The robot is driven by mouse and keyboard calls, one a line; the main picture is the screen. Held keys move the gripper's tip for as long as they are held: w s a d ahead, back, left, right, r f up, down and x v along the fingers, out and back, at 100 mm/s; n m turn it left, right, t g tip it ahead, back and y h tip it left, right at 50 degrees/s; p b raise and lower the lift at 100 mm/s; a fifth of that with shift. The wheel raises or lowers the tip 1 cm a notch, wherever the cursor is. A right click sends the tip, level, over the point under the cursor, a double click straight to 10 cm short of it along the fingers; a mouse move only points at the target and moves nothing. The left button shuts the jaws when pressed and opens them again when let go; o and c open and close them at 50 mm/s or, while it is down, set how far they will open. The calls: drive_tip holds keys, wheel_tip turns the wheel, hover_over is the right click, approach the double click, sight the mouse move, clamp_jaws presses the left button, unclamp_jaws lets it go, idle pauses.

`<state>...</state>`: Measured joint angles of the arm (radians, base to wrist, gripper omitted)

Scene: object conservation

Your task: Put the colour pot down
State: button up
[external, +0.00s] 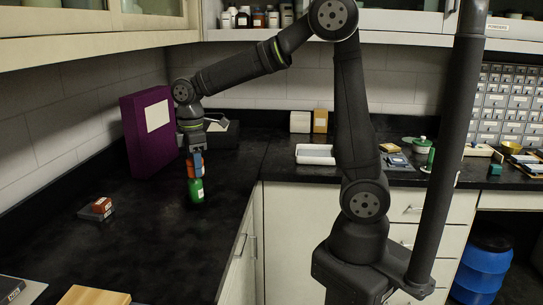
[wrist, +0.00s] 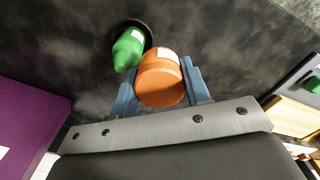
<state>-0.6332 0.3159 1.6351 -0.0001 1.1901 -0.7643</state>
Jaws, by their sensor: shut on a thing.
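The colour pot (wrist: 160,82) is orange with a white label on its side. My gripper (wrist: 163,78) is shut on it, with a blue finger on either side. In the external view my gripper (external: 195,164) points down over the left counter, and the orange pot (external: 190,170) shows partly at its fingers. A green bottle (external: 196,190) with a white label stands on the counter just in front of the pot. In the wrist view the green bottle (wrist: 128,50) is close beside the pot; I cannot tell if they touch. The gap under the pot is hidden.
A tall purple box file (external: 147,135) stands behind and left of my gripper. A small red box on a grey block (external: 98,210) lies to the left. The black counter (external: 160,245) is bare in front. A wooden board (external: 95,296) lies at the near edge.

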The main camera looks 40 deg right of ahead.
drive_tip(key=w+a, duration=0.8)
drive_tip(key=a, duration=0.5)
hover_over(69, 247)
drive_tip(key=shift+n, duration=0.4)
wheel_tip(69, 247, down, 9)
drive_tip(key=shift+r, duration=0.2)
drive_tip(key=shift+f, duration=2.05)
drive_tip(key=shift+f, duration=0.15)
drive_tip(key=o, duration=1)
